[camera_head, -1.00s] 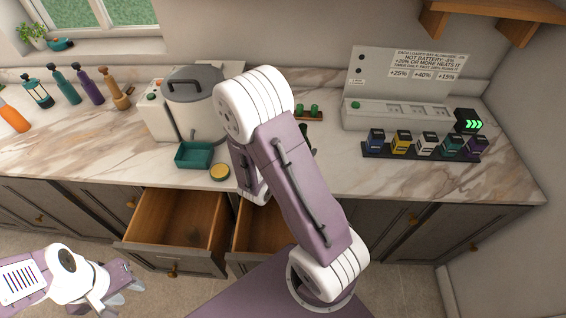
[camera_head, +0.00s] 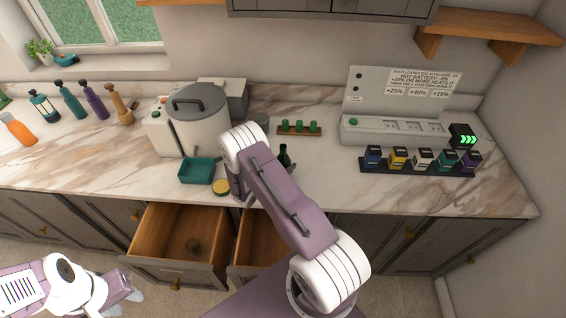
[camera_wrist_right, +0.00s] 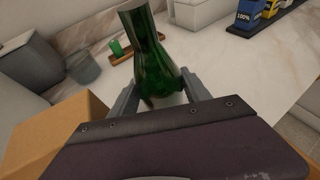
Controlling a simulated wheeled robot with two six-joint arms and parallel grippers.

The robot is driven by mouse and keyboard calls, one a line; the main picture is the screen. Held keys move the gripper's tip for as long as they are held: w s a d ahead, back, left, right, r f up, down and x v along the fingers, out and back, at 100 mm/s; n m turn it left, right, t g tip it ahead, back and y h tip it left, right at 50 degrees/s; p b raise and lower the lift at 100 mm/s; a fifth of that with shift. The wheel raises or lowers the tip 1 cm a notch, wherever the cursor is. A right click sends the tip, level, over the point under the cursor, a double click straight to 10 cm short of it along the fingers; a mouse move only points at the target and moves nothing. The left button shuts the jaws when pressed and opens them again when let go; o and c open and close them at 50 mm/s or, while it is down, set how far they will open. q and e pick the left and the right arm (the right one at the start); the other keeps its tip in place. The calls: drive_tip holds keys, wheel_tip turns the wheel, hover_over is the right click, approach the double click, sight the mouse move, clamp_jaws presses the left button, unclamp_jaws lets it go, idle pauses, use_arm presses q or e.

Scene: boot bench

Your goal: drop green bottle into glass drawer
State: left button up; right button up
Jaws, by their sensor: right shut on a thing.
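The green bottle (camera_head: 284,156) shows its dark neck beside my right arm in the head view. In the right wrist view the green glass bottle (camera_wrist_right: 153,50) stands between the fingers of my right gripper (camera_wrist_right: 160,95), which is shut on it. My right arm hides the gripper and the lower bottle in the head view. Two wooden drawers stand open below the counter: a left drawer (camera_head: 180,232) and a right drawer (camera_head: 250,240), partly covered by my arm. I cannot tell which is the glass drawer. My left gripper (camera_head: 128,290) is low at the left, away from the bottle; its opening is unclear.
A teal tray (camera_head: 197,171), a yellow-topped round tin (camera_head: 221,187) and a large grey-lidded pot (camera_head: 199,115) stand near my right arm. A wooden rack (camera_head: 299,129) holds small green items. Several batteries (camera_head: 421,160) stand at the right.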

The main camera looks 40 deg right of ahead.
drive_tip(key=shift+f+b, duration=0.2)
drive_tip(key=shift+b, duration=0.15)
drive_tip(key=o, duration=1.7)
